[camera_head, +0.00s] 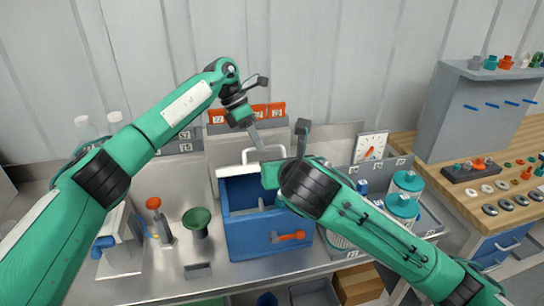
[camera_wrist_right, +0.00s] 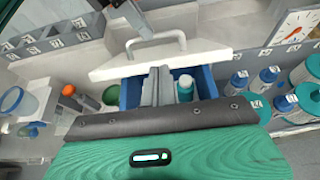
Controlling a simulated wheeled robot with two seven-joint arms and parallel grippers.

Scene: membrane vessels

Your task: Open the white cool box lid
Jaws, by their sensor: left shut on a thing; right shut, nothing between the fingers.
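The blue cool box (camera_head: 268,235) stands on the bench with an orange latch handle on its front. Its white lid (camera_head: 232,170) is raised at the back, and the blue interior shows below it. The lid's white handle (camera_head: 246,155) also shows in the right wrist view (camera_wrist_right: 155,41). My left gripper (camera_head: 257,143) is shut on this handle from above; the exact contact is small in view. My right gripper (camera_wrist_right: 155,85) is shut and empty, with its fingers over the box opening. A bottle with a teal label or cap (camera_wrist_right: 186,88) shows inside the box.
A green funnel (camera_head: 197,220) and an orange-topped tool (camera_head: 155,205) stand left of the box. Teal-lidded jars (camera_head: 402,207) and blue-capped bottles (camera_wrist_right: 238,80) are close on the right. A dial clock (camera_head: 371,146) and labelled racks stand behind.

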